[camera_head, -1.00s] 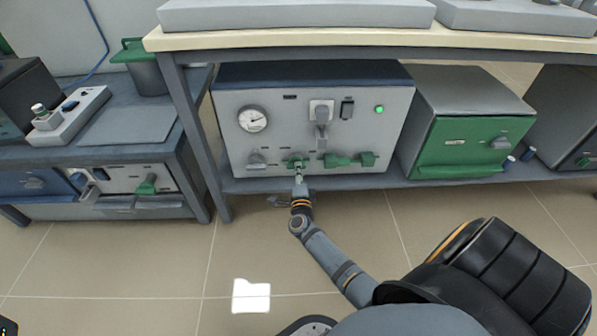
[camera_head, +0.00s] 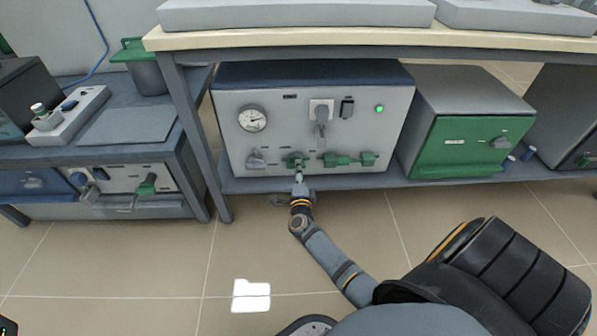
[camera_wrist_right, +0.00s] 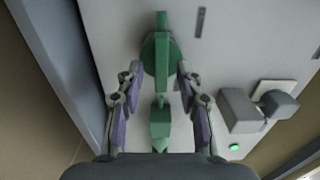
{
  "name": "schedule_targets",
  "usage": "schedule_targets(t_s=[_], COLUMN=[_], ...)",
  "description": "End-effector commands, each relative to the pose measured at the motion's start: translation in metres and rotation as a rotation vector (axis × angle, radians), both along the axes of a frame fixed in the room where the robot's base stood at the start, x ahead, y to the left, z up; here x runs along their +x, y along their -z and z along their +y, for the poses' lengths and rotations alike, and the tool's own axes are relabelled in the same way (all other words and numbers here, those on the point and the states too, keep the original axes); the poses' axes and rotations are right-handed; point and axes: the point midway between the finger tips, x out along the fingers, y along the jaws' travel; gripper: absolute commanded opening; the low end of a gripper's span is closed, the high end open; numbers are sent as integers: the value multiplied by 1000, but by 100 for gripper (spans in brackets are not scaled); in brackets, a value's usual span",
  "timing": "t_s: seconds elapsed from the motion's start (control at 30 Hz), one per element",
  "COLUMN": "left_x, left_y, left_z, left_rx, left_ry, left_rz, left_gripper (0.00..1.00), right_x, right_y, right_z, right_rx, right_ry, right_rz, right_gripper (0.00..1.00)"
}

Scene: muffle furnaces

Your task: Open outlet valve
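The pale front panel (camera_head: 270,135) of a box under the bench carries a green valve (camera_head: 295,160) at its lower middle. Which label belongs to this valve cannot be read. My right gripper (camera_head: 298,179) is right in front of it, reaching up from below. In the right wrist view, the green valve (camera_wrist_right: 161,50) lies ahead, with its green front part (camera_wrist_right: 160,120) between the two fingers of my right gripper (camera_wrist_right: 158,98). The fingers stand apart, with visible gaps on both sides. My left gripper is not in view.
More green fittings (camera_head: 350,159) sit close to the right on the same panel, and a grey handle (camera_head: 257,159) to the left. A round gauge (camera_head: 252,119), a plug (camera_head: 321,115) and a lit green lamp (camera_head: 379,109) are above. The bench leg (camera_head: 196,135) stands left.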

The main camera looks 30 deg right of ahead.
Motion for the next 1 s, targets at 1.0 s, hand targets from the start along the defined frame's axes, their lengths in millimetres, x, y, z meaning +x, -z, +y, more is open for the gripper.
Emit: schedule_targets(t_s=[1.0], left_x=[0], left_y=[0], left_z=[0], left_rx=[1], left_ry=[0], left_rz=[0], left_gripper=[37], right_x=[-103], right_y=[0], right_z=[63], right_rx=[-1], right_ry=[0], right_rz=[-1], right_gripper=[37])
